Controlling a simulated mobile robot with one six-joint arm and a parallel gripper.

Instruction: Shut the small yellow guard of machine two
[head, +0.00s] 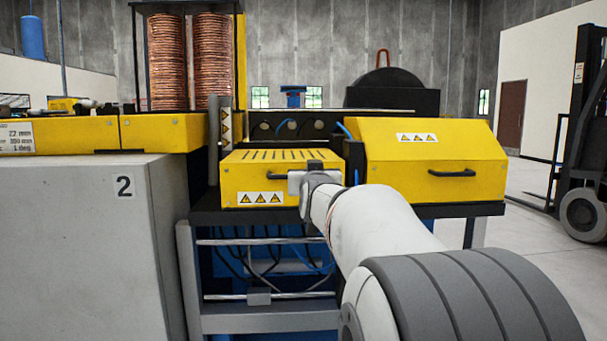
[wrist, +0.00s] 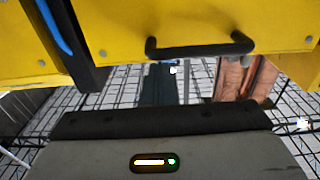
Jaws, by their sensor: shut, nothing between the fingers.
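The small yellow guard (head: 262,182) of the machine sits in the middle of the head view. It has a slotted top, a black handle and three warning triangles on its front. It lies level, with its front face about upright; I cannot tell whether it is fully seated. In the wrist view its yellow face (wrist: 210,20) and black handle (wrist: 200,48) show at the top. My gripper (head: 305,180) is shut and empty in front of the guard's right part, hiding the handle's right end. In the wrist view the handle appears apart from the dark gripper edge (wrist: 160,118).
A larger yellow guard (head: 430,155) with its own handle stands close on the right. A grey cabinet (head: 90,240) marked 2 stands at the left, below copper coils (head: 168,62). A forklift (head: 585,150) is at far right. Open floor lies right of the machine.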

